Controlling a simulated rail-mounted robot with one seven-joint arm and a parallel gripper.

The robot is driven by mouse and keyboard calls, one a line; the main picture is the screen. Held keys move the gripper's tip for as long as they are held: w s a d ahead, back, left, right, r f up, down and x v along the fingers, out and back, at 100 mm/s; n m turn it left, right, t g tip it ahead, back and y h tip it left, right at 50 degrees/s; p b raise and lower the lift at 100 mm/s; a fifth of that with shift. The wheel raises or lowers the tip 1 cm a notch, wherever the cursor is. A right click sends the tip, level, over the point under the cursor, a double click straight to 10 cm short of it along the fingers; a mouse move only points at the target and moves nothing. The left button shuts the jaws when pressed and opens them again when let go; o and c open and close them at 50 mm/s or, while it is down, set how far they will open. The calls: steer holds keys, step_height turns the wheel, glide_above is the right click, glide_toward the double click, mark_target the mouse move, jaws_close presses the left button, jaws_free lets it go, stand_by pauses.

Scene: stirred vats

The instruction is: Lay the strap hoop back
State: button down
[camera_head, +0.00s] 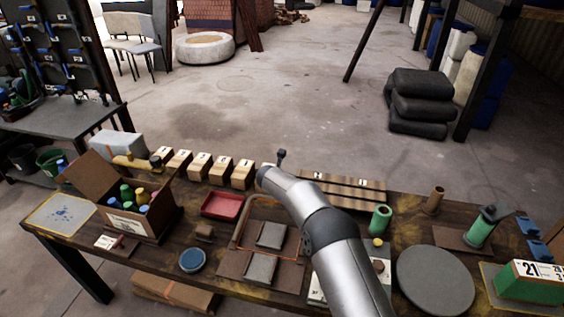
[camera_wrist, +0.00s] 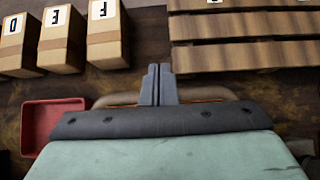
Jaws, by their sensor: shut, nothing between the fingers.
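The strap hoop (camera_head: 246,210) shows as a thin tan-orange band around the far and left sides of two grey plates on the bench. My arm covers its right part. In the wrist view a tan band, likely the hoop (camera_wrist: 112,101), runs behind the hand, with its near part hidden. My gripper (camera_wrist: 158,84) is shut and empty, its fingers side by side. The fingertips reach just past the band in that view; I cannot tell whether they touch it. In the head view the fingers cannot be made out.
Lettered wooden blocks (camera_head: 242,174) stand along the back edge, with a slatted board (camera_head: 345,190) to their right. A red tray (camera_head: 222,205) lies left of the hoop. A green cylinder (camera_head: 380,220) and a round grey disc (camera_head: 435,282) are to the right.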

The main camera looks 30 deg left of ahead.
steer(key=w+a+r+b, duration=0.1)
steer(key=w+r+b, duration=0.1)
steer(key=r, duration=0.8)
steer(key=shift+w+r, duration=0.35)
steer(key=shift+w, duration=0.2)
